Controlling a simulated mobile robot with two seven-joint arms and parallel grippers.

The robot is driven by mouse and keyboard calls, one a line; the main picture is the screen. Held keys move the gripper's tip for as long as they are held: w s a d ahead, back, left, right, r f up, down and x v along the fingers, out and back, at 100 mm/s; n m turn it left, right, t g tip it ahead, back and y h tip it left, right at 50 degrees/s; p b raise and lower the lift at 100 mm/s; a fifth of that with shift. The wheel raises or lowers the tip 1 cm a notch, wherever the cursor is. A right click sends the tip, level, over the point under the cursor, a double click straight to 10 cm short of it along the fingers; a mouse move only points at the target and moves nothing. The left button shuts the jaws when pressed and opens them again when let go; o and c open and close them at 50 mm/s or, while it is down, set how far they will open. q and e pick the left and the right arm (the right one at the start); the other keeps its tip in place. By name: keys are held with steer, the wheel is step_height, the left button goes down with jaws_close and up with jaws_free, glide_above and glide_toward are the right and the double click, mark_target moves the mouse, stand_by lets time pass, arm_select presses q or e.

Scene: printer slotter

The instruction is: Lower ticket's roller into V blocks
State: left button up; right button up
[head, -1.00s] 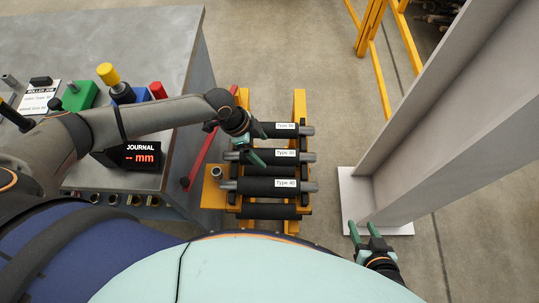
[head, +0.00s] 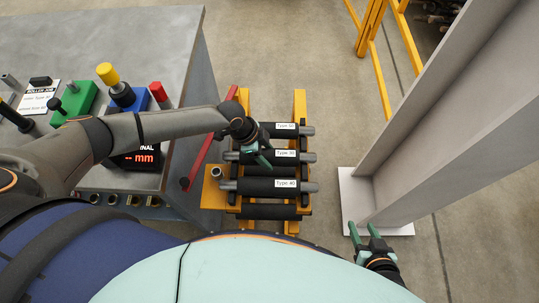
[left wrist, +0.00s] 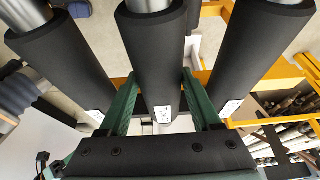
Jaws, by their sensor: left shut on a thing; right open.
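Black rollers with metal ends and white labels lie crosswise on a yellow rack in the head view. The middle of the labelled ones, the roller (head: 285,156), is at my left gripper (head: 262,152). In the left wrist view the green fingers of that gripper (left wrist: 160,80) are on both sides of the middle roller (left wrist: 153,50), shut on it. Its label lies low between the fingers. The small label prints are hard to read. My right gripper (head: 365,230) is open and empty near a white base plate. I cannot make out the V blocks for certain.
The grey workbench (head: 110,40) at the left carries a green block (head: 78,98), a blue block (head: 130,98), a job ticket (head: 38,96) and a display (head: 145,158) partly behind my arm. The yellow rack (head: 300,105) stands beside it. A tall grey panel (head: 440,120) stands at the right.

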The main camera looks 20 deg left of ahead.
mark_target(270, 153)
arm_select(q)
jaws_close()
steer(key=shift+r, duration=0.1)
stand_by(0.6)
steer(key=shift+r, duration=0.4)
step_height(270, 153, up, 2)
steer(key=shift+w+r, duration=0.1)
steer(key=s+d+r+p, duration=0.1)
steer(key=s+r, duration=0.9)
steer(key=s, duration=0.4)
steer(key=shift+d+p, duration=0.35)
steer(key=shift+p, duration=0.05)
